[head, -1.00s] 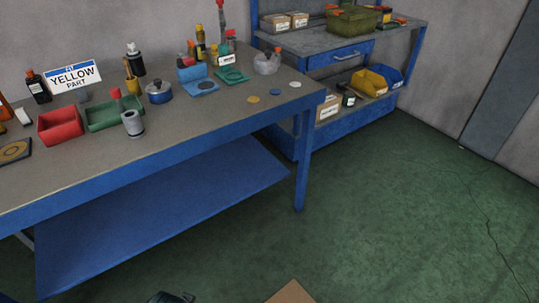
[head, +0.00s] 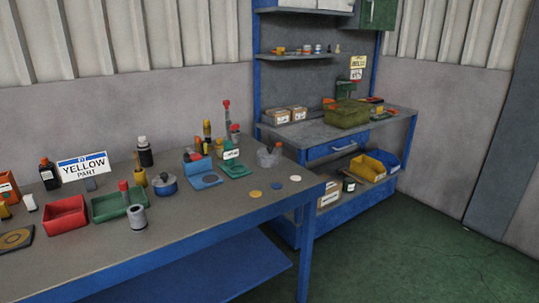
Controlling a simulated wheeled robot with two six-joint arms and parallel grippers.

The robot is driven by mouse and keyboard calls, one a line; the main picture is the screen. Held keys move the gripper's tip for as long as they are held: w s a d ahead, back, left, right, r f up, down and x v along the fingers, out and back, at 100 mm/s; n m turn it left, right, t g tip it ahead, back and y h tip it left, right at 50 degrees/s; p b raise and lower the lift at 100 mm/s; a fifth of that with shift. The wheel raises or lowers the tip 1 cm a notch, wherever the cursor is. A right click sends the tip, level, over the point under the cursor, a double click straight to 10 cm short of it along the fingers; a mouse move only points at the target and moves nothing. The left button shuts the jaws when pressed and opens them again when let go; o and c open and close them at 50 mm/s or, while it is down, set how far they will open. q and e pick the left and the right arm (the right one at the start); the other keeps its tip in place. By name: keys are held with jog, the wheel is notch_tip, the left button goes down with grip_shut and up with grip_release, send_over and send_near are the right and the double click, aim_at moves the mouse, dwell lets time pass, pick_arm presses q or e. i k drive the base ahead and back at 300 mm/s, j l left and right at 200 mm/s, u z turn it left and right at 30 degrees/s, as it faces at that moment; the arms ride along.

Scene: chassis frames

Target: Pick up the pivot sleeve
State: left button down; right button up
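A short grey cylinder with a dark opening on top, which looks like the pivot sleeve (head: 137,217), stands upright on the workbench (head: 185,242). It is in front of the green tray (head: 108,207), close to its right end; I cannot tell whether they touch. Neither of my grippers shows in the head view.
A red bin (head: 65,217) is left of the green tray. A blue pot (head: 164,185) stands behind the cylinder to the right. Yellow and white discs (head: 276,186) lie near the bench's right end. A second bench (head: 392,123) stands behind. Green floor (head: 400,270) is clear at right.

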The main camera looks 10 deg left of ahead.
aim_at(138, 219)
jog(key=u, duration=1.35)
